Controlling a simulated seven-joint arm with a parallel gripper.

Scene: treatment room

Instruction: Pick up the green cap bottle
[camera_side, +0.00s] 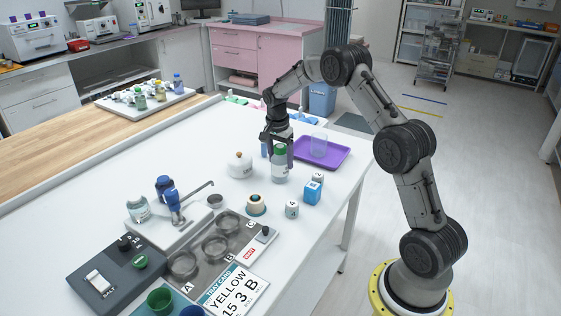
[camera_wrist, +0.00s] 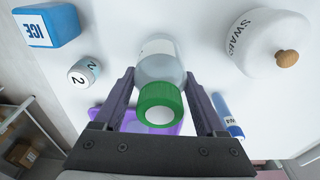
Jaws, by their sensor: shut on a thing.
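The green cap bottle is clear with a white label and a green cap (camera_side: 279,150). It stands upright on the white table in the side view, with its base at or very near the surface. My gripper (camera_side: 278,156) reaches down from above with a finger on each side of it. In the wrist view the green cap (camera_wrist: 160,104) is close to the camera, and the clear body (camera_wrist: 160,68) lies between the two dark fingers of my gripper (camera_wrist: 160,78). The fingers are shut on the bottle.
A purple tray (camera_side: 338,160) with a clear cup (camera_side: 319,145) lies just behind. A white swab jar (camera_side: 240,166) is to the left. A blue ICE box (camera_side: 313,192) and small numbered vials (camera_side: 292,210) stand in front. A blue item (camera_wrist: 229,116) is close beside one finger.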

